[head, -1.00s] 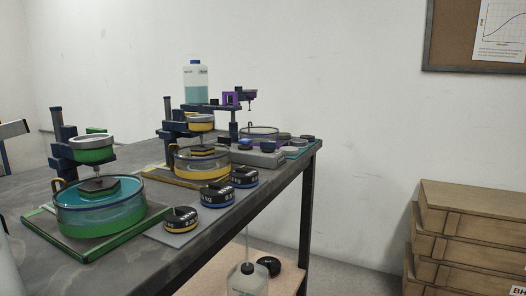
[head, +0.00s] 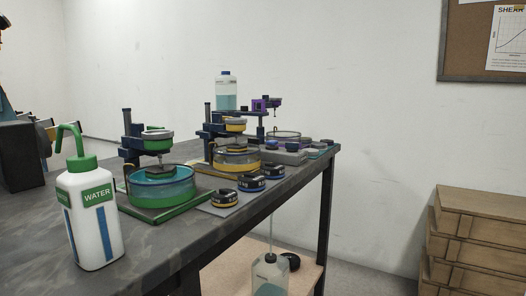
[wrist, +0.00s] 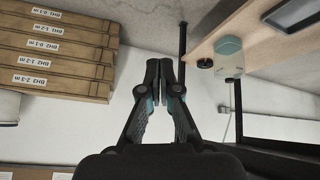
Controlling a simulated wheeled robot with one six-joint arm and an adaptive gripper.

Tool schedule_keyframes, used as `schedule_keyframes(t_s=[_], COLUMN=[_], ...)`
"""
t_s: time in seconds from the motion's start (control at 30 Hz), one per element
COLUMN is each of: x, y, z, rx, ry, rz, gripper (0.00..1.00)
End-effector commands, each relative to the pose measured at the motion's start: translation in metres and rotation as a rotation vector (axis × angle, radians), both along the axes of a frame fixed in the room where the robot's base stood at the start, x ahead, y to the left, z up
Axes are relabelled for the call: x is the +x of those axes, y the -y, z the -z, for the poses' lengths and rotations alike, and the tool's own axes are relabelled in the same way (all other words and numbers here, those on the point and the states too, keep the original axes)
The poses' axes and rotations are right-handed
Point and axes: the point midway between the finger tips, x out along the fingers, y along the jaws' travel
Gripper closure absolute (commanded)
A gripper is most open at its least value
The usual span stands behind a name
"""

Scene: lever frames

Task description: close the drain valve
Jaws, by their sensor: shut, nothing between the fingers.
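I cannot make out the drain valve in either view. In the head view, three stands stand in a row on the grey bench. They are a green-marked one with a water-filled basin (head: 162,190), a yellow-marked one with a basin (head: 236,160), and a purple-marked one (head: 265,104) at the far end. A thin tube (head: 271,232) runs down below the bench edge to a bottle (head: 271,274) on the lower shelf. My gripper (wrist: 162,75) shows in the wrist view, shut and empty, apart from everything. It is not in the head view.
A white water wash bottle (head: 92,215) stands on the bench at the front left. Black round weights (head: 224,200) lie near the bench's right edge. Stacked wooden core boxes (head: 478,240) stand on the right. Floor between bench and boxes looks free.

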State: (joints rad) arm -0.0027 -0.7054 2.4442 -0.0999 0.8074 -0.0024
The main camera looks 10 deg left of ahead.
Motion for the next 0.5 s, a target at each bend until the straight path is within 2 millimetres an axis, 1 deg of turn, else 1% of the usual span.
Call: schedule_keyframes(t_s=[0.03, 0.07, 0.1, 0.13, 0.17, 0.2, 0.27, 0.3, 0.37, 0.4, 0.47, 0.5], x=[0.024, 0.040, 0.064, 0.083, 0.103, 0.129, 0.165, 0.187, 0.217, 0.235, 0.258, 0.271], y=[0.008, 0.012, 0.018, 0.020, 0.022, 0.021, 0.014, 0.005, -0.013, -0.027, -0.051, -0.068], z=[-0.012, -0.023, -0.042, -0.058, -0.074, -0.097, -0.131, -0.154, -0.183, -0.201, -0.222, -0.233], rx=[-0.059, -0.103, -0.171, -0.223, -0.280, -0.355, -0.464, -0.533, -0.634, -0.699, -0.790, -0.844], ry=[0.061, 0.107, 0.179, 0.237, 0.296, 0.377, 0.494, 0.572, 0.681, 0.751, 0.847, 0.904], rz=[-0.020, -0.038, -0.069, -0.097, -0.129, -0.178, -0.261, -0.322, -0.425, -0.499, -0.615, -0.694], gripper=[1.00, 1.00, 1.00, 1.00, 1.00, 1.00, 1.00, 1.00, 1.00, 1.00, 1.00, 1.00])
